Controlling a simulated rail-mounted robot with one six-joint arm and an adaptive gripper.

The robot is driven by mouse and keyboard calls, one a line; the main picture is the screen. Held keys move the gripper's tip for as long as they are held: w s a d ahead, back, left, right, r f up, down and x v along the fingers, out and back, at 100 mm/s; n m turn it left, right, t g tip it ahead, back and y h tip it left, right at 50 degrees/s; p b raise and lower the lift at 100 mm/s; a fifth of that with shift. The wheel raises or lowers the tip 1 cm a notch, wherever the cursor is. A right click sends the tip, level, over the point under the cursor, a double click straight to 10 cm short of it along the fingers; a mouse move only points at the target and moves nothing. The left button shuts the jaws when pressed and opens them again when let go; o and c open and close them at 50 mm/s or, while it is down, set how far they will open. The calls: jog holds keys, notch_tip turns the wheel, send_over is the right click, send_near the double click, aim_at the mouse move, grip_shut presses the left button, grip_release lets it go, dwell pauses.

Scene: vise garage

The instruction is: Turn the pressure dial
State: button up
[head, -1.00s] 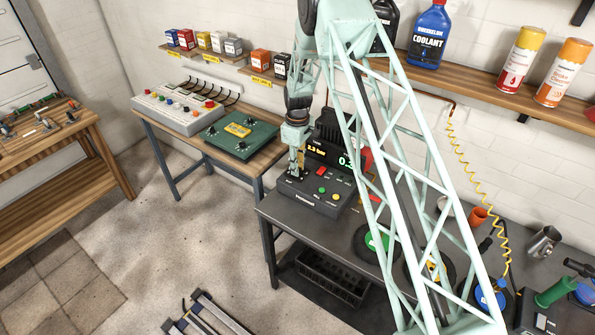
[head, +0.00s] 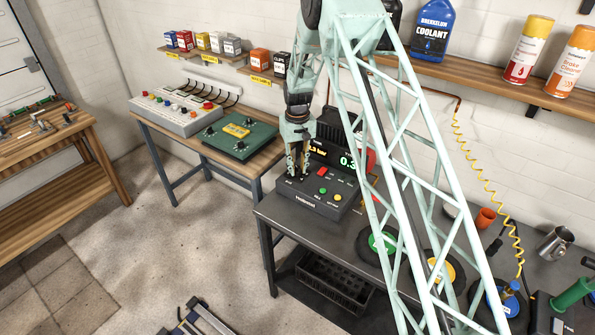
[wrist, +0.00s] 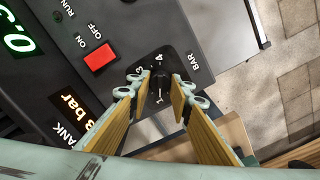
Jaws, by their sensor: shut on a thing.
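The pressure dial (wrist: 160,86) is a small dark knob on the dark console (head: 318,205), ringed by white numbers with the word BAR beside it. In the wrist view my gripper (wrist: 161,80) has its two yellow-padded fingers on either side of the dial, shut on it. In the head view my gripper (head: 297,176) points down at the left part of the console and hides the dial. The wrist view shows a red ON/OFF switch (wrist: 100,57) next to the dial, a green readout (wrist: 16,40) and an orange bar readout (wrist: 78,112).
The console stands on a dark workbench (head: 290,228). A green unit (head: 240,137) and a grey button panel (head: 178,112) sit on the wooden table to the left. Coloured discs (head: 382,242) lie to the right, partly behind my arm.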

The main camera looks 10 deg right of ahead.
aim_at(297, 168)
jog(key=m+b, duration=0.2)
jog(key=m, duration=0.4)
jog(key=m+b, duration=0.1)
jog(key=m, duration=0.4)
jog(key=shift+m+b, duration=0.3)
jog(key=shift+b, duration=0.1)
dwell(0.4)
jog(key=o, duration=0.8)
jog(key=shift+o, duration=0.2)
jog(key=shift+r, duration=0.1)
notch_tip(297, 168, up, 12)
dwell(0.4)
dwell(0.3)
